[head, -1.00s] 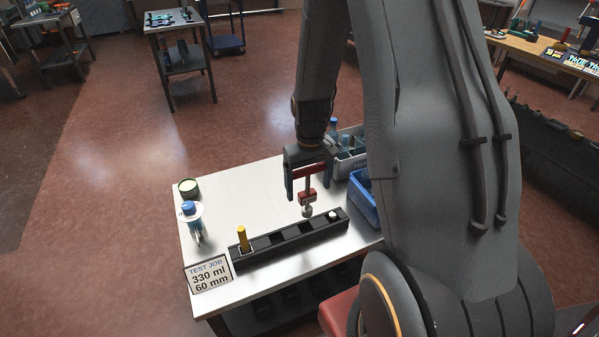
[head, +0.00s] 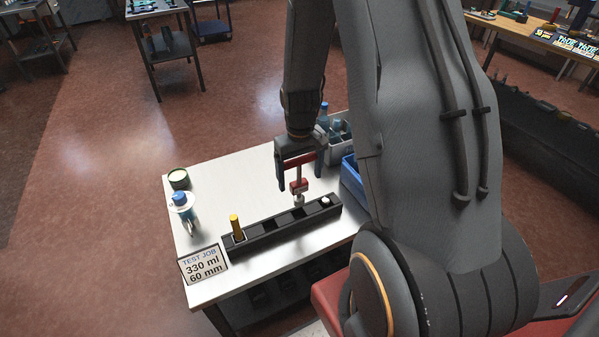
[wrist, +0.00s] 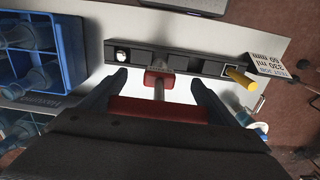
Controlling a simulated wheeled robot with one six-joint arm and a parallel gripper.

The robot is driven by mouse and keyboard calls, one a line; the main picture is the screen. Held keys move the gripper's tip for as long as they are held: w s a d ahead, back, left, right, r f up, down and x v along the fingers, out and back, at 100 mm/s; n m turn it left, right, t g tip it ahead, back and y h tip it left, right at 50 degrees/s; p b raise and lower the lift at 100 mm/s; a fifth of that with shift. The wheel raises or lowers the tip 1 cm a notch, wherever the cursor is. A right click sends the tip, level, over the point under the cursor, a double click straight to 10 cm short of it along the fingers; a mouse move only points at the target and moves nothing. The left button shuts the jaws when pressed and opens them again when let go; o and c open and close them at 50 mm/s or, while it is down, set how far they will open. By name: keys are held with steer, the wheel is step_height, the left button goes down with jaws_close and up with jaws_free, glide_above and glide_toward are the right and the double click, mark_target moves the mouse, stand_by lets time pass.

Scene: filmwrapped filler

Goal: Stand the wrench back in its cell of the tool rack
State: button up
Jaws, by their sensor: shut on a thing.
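The wrench (head: 298,187) has red parts, a grey shaft and a silver lower end. My gripper (head: 299,182) is shut on its red upper part and holds it roughly upright over the black tool rack (head: 262,238). In the wrist view the wrench (wrist: 159,90) is between the fingers of my gripper (wrist: 158,82), its red block overlapping the rack (wrist: 205,66). The silver end is close to an empty-looking cell left of the right end. I cannot tell whether it touches the rack or is inside the cell.
A yellow-handled tool (head: 235,225) stands in the rack's left end; a silver-topped item (head: 325,201) sits at the right end. Blue bin (head: 352,178), test job sign (head: 204,264), blue-capped bottle (head: 180,199) and round tin (head: 179,178) are nearby. The table's middle (head: 225,190) is clear.

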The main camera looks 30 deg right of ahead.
mark_target(300, 183)
steer(key=shift+f+b, duration=0.8)
steer(key=shift+f, duration=0.95)
steer(key=shift+f+b, duration=1.05)
steer(key=shift+f, duration=1.95)
stand_by(0.9)
steer(key=o, duration=1.3)
steer(key=shift+c, duration=0.2)
step_height(300, 183, up, 7)
steer(key=shift+f+b, duration=0.1)
steer(key=shift+b, duration=0.5)
steer(key=shift+r, duration=0.5)
steer(key=shift+s, duration=0.1)
